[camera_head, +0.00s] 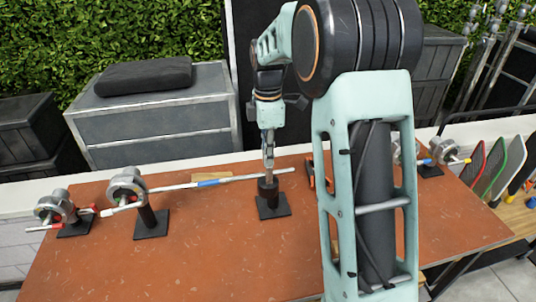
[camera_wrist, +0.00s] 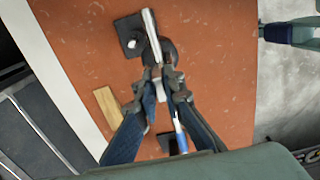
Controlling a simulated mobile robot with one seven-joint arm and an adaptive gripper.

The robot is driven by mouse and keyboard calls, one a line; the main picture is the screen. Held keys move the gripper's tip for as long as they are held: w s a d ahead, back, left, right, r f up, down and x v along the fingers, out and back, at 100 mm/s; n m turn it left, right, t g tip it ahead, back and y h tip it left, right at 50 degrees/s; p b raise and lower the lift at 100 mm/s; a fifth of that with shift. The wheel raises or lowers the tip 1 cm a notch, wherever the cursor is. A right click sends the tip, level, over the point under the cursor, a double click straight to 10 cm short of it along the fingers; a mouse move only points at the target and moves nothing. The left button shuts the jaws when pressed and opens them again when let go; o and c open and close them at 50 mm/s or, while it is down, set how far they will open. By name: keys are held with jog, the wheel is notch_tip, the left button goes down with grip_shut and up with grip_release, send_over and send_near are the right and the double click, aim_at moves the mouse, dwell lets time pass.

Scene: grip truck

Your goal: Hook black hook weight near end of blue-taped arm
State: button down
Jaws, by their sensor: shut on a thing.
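My gripper (camera_head: 267,142) points down over the table and is shut; it also shows in the wrist view (camera_wrist: 162,80). Its fingers hold a slim upper part, which looks like the hook of the black weight (camera_head: 268,189). The weight's dark body also shows in the wrist view (camera_wrist: 168,48), just beyond the fingertips. The pale arm with blue tape (camera_head: 208,183) runs right past the fingertips, its end (camera_head: 288,171) a little beyond them. In the wrist view the arm's silver end (camera_wrist: 150,24) crosses beside the weight. I cannot tell whether the hook rests on the arm.
A black square plate (camera_head: 273,207) lies below the weight. The taped arm extends from a metal wheel (camera_head: 127,186) on a black stand (camera_head: 151,222). Another wheel (camera_head: 54,207) stands at the left. A wooden block (camera_wrist: 107,106) lies nearby. The table front (camera_head: 200,265) is clear.

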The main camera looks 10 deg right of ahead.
jog(key=shift+f, duration=0.25)
jog(key=shift+f+b, duration=0.6)
jog(key=shift+f, duration=0.15)
dwell(0.3)
jog(key=c, duration=2)
grip_release()
jog(key=shift+o, duration=0.2)
notch_tip(320, 180, up, 12)
jog(key=shift+r, duration=0.1)
jog(key=shift+f, duration=0.2)
